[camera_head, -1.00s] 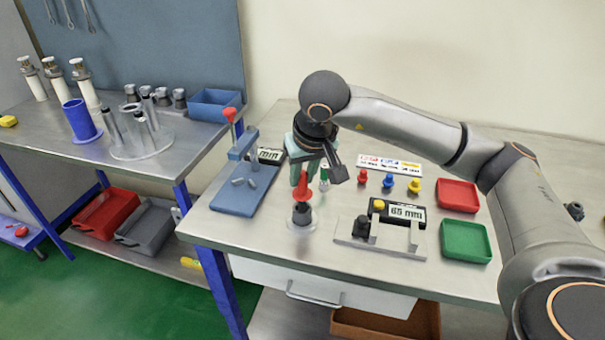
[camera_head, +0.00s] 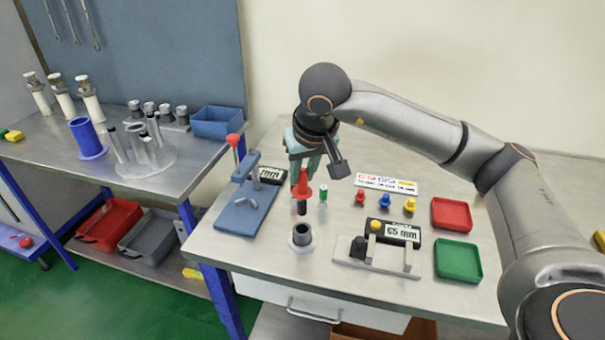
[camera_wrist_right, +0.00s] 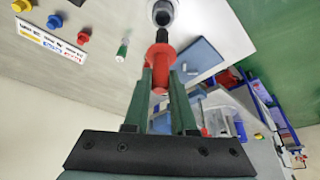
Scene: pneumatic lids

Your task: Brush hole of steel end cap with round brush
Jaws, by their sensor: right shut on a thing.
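My right gripper (camera_head: 302,170) is shut on the red handle of the round brush (camera_head: 302,187). The brush points down, with its dark bristle end lowest. In the right wrist view the brush (camera_wrist_right: 157,62) shows between the green fingers. The steel end cap (camera_head: 301,233) stands on a round, pale base on the table, its dark hole facing up. The brush tip hangs above the cap, apart from it. The cap also shows at the top of the right wrist view (camera_wrist_right: 162,14), just beyond the brush. My left gripper is not in view.
A blue press with a red knob (camera_head: 248,205) stands left of the cap. A gauge fixture with a 65 mm display (camera_head: 393,232) is at its right. Behind are a green-capped bottle (camera_head: 323,196) and coloured pegs (camera_head: 385,201). Red (camera_head: 452,213) and green (camera_head: 458,260) trays lie farther right.

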